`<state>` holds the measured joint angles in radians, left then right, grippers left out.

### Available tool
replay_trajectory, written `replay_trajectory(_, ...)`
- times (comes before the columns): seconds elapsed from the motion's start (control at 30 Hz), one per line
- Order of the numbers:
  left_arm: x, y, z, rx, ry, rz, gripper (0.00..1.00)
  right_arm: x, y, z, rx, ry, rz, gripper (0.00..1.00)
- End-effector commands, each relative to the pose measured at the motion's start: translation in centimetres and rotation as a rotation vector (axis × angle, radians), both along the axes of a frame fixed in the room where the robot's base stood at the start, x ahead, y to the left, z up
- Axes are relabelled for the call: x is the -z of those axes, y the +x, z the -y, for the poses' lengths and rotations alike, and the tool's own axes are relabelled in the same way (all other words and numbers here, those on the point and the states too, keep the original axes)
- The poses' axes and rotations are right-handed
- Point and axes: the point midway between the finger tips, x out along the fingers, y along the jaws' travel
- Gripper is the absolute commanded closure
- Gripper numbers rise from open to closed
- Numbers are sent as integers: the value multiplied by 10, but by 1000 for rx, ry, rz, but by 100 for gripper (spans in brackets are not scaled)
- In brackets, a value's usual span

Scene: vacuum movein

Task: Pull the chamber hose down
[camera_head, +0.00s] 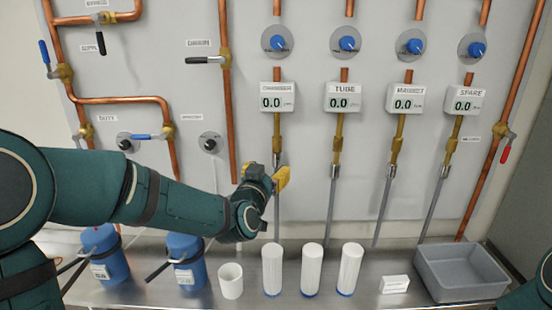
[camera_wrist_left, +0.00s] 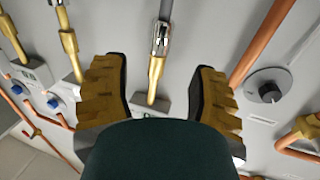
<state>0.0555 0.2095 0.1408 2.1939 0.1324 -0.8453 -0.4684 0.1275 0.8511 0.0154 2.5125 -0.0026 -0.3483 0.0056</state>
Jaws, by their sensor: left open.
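The chamber hose (camera_head: 277,222) is a thin grey tube hanging from a metal end fitting and brass stem below the chamber readout (camera_head: 277,97). My left gripper (camera_head: 281,179) is at the hose's upper part, just below the fitting, and covers a short piece of it. In the left wrist view, my left gripper (camera_wrist_left: 158,68) has its yellow fingers spread wide. The chamber hose's fitting (camera_wrist_left: 160,38) and brass stem (camera_wrist_left: 155,75) line up with the gap between them, touching neither finger. How deep the hose lies between the fingers is unclear. My right gripper is out of view.
Tube, magnet and spare hoses (camera_head: 331,210) hang to the right. White cylinders (camera_head: 312,268), a white cup (camera_head: 230,281), blue canisters (camera_head: 186,262) and a grey bin (camera_head: 460,272) stand on the metal bench below. A copper pipe (camera_head: 228,110) runs close left of the gripper.

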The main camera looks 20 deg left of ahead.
Motion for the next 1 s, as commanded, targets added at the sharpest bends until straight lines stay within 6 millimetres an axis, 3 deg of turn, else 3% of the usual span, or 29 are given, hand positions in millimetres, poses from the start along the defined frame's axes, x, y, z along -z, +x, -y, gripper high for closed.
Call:
replay_trajectory(0.2,1,43,-1,0,-1,-2,40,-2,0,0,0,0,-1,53)
replay_trajectory(0.4,0,68,-1,0,-1,-1,40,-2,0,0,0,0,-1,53)
replay_trajectory(0.87,0,77,-2,0,0,-1,42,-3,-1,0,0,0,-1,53)
replay_trajectory(1.0,0,76,-2,0,0,-1,91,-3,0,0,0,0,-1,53)
